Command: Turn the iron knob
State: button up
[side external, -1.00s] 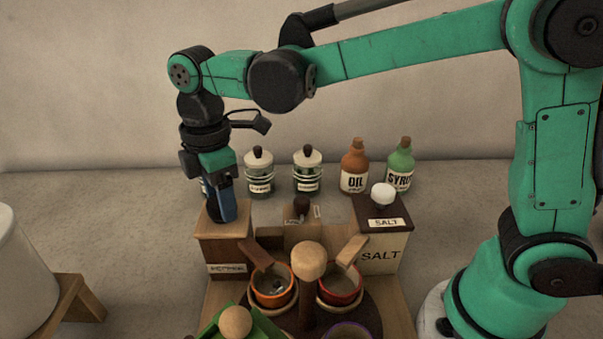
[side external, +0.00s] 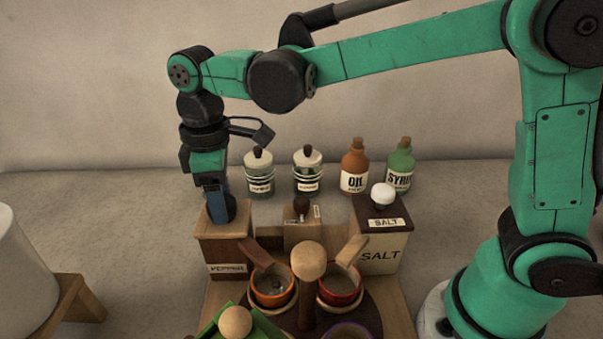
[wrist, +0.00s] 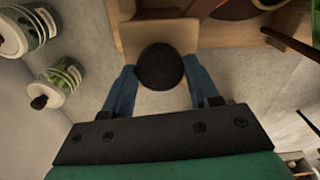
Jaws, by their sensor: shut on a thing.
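The iron knob (wrist: 160,67) is a round black disc in the wrist view, sitting over the edge of a light wooden top. It belongs to the wooden box labelled PEPPER (side external: 222,250), at the left of the rack in the side view. My gripper (side external: 218,212) points straight down at the top of this box. Its two blue fingers (wrist: 160,78) lie on either side of the knob and are shut on it. In the side view the fingers hide much of the knob.
A SALT box (side external: 380,258) with a white knob stands to the right. Small pots (side external: 272,292) with wooden handles stand in front. Two jars (side external: 258,176), an oil bottle (side external: 354,170) and a syrup bottle (side external: 399,170) stand behind. A white vessel (side external: 20,270) is at far left.

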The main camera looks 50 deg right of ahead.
jog(key=m, duration=1.2)
jog(key=shift+m, duration=0.3)
dwell(0.4)
jog(key=o, duration=1.3)
jog(key=shift+r, duration=2.8)
